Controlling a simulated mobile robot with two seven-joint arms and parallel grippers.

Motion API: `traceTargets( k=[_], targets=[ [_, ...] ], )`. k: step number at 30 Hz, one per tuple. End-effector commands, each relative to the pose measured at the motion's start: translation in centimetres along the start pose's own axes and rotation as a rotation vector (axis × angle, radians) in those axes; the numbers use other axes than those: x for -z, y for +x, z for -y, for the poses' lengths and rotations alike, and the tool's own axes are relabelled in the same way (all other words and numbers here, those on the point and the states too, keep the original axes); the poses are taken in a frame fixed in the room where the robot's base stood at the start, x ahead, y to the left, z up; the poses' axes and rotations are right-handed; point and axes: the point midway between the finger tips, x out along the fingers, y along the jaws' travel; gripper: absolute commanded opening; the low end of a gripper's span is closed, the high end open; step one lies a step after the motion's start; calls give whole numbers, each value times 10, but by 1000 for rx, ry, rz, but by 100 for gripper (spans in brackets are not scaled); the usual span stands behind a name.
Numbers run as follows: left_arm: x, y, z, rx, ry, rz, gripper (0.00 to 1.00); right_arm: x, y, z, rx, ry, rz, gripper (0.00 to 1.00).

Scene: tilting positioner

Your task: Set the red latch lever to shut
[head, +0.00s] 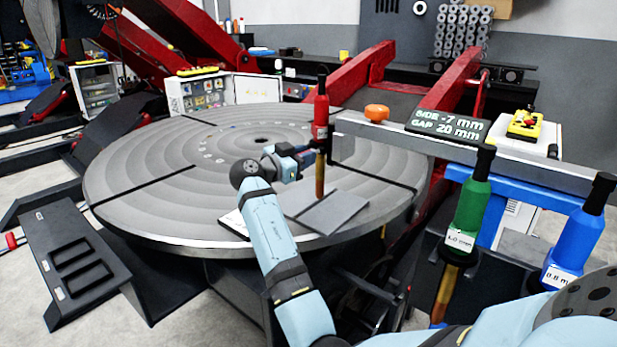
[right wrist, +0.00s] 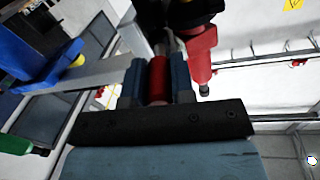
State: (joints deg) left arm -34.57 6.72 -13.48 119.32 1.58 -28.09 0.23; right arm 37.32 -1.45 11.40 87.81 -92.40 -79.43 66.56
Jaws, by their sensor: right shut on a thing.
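My right gripper (head: 308,154) reaches in over the round turntable, close beside the upright red tool (head: 321,110) at the end of the grey beam. In the right wrist view my right gripper (right wrist: 158,85) has its two blue fingers closed on a red cylindrical part, the red latch lever (right wrist: 158,78). In the head view the lever is hidden by the gripper and the tool, so its angle cannot be told. The red tool also shows in the right wrist view (right wrist: 200,55), just right of the fingers and apart from the gripped part. My left gripper is out of view.
The grey turntable (head: 150,190) carries grey plates (head: 335,213) below the tool. A grey beam (head: 380,138) runs right, with a display (head: 448,124) reading SIDE -7 mm, GAP 20 mm. Green (head: 470,205) and blue (head: 582,235) tools hang at right.

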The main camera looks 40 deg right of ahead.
Motion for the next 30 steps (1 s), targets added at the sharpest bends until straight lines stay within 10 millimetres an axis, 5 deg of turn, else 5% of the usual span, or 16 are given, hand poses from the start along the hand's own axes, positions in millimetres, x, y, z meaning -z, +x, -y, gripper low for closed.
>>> traceTargets(
  k=[6,21,24,30],
  targets=[
    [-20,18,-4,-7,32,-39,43,-9,3,13,-186,4,-40,0],
    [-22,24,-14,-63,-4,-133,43,-12,9,33,-626,1,-123,0],
    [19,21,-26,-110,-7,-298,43,-12,10,34,-687,2,-133,0],
    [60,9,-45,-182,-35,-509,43,-11,10,34,-779,2,-152,0]
  ],
)
